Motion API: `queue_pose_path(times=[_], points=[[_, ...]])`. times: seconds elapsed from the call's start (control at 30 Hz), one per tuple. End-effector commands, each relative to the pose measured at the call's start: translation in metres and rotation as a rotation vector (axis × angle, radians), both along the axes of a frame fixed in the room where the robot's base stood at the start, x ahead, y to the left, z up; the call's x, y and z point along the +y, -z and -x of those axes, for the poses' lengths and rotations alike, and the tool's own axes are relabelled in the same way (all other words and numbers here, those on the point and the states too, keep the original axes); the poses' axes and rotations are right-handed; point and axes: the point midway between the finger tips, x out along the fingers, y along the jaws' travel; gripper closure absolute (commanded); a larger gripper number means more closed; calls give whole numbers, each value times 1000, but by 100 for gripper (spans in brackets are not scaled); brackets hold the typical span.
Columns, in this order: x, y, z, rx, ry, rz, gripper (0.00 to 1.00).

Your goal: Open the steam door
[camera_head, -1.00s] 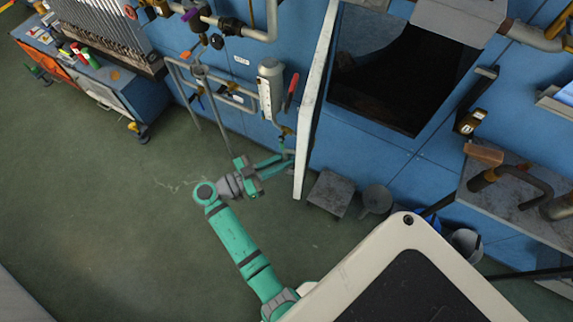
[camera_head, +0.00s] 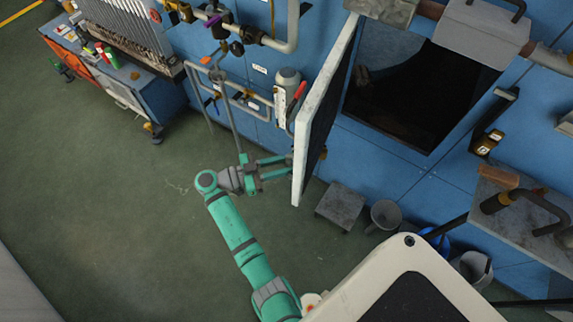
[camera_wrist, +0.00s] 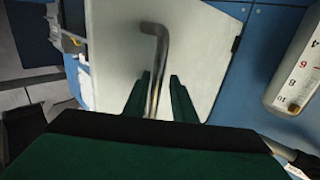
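The steam door (camera_head: 322,105) is a pale, thick panel standing swung out at the left side of a dark opening (camera_head: 410,95) in the blue wall. A strip of its dark inner face shows in the head view. In the wrist view its pale outer face (camera_wrist: 115,45) fills the middle. A bent metal bar handle (camera_wrist: 155,60) stands out from that face. My gripper (camera_head: 290,162) is at the door's outer face, near its lower end. Its two green fingers (camera_wrist: 160,90) are apart, on either side of the handle, with a gap visible on the right.
A gauge cylinder (camera_head: 286,90) and pipes (camera_head: 228,95) are on the wall left of the door. A grey block (camera_head: 341,204) and a bucket (camera_head: 384,215) stand on the floor below the opening. Green floor (camera_head: 100,220) to the left is clear.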

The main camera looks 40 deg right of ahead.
Motion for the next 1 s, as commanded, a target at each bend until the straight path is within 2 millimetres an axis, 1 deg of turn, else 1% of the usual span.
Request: queue_pose_path(times=[0.37,0.47,0.57,0.77,1.0], points=[[5,0,-1,1,-3,2,69],[11,0,-3,1,-4,2,69],[22,0,-9,1,-7,3,69],[58,0,-24,1,-6,3,69],[73,0,-31,1,-5,2,69]])
